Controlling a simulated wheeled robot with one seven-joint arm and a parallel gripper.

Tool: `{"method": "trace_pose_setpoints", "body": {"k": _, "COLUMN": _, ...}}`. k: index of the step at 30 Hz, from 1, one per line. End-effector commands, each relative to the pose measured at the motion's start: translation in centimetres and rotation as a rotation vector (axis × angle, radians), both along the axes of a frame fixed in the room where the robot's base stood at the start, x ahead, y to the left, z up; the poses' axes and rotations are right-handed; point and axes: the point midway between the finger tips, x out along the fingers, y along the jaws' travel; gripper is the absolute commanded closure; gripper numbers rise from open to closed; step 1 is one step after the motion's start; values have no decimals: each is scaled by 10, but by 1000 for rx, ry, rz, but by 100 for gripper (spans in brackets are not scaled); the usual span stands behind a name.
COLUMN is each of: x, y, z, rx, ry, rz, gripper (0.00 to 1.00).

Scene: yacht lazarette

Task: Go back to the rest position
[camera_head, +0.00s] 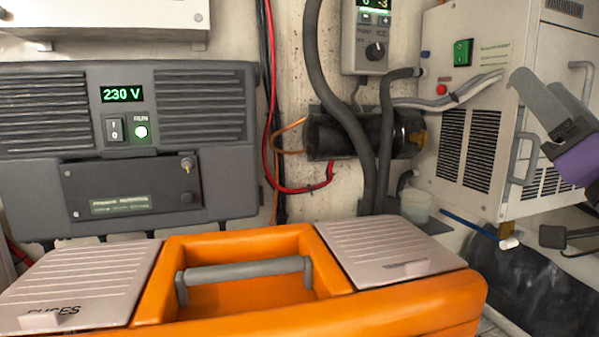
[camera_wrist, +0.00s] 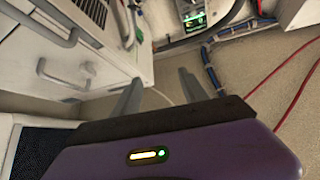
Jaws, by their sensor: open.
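My gripper (camera_head: 533,103) is at the right edge of the head view, with grey fingers and a purple body. It is in front of the white cabinet unit (camera_head: 484,50), and I cannot tell from this view how far apart they are. In the wrist view my gripper (camera_wrist: 160,90) has its two grey fingers spread apart with nothing between them. The white unit (camera_wrist: 90,60) lies to the left of the fingers there, with its grey handles showing.
An orange toolbox (camera_head: 400,308) with a grey handle and two light lids fills the front. A dark inverter panel (camera_head: 90,135) reading 230 V is on the left wall. Hoses and a black cylinder (camera_head: 350,135) are in the middle. A red cable (camera_wrist: 297,95) crosses the wrist view's right side.

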Motion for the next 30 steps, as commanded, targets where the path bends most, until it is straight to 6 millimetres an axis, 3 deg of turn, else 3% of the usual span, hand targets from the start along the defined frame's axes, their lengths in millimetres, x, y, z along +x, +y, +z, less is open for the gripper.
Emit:
{"method": "trace_pose_setpoints", "body": {"k": 1, "x": 1, "y": -3, "z": -25, "rx": 15, "ry": 11, "rz": -18, "gripper": 49}}
{"method": "trace_pose_setpoints", "body": {"k": 6, "x": -7, "y": -7, "z": -91, "rx": 36, "ry": 25, "rz": -91, "gripper": 49}}
{"method": "trace_pose_setpoints", "body": {"k": 14, "x": -32, "y": -1, "z": -184, "rx": 35, "ry": 81, "rz": -180, "gripper": 49}}
{"method": "trace_pose_setpoints", "body": {"k": 23, "x": -81, "y": 17, "z": -282, "rx": -9, "ry": 186, "rz": -257, "gripper": 49}}
{"method": "trace_pose_setpoints", "body": {"k": 30, "x": -135, "y": 38, "z": -352, "rx": -73, "ry": 300, "rz": -289, "gripper": 49}}
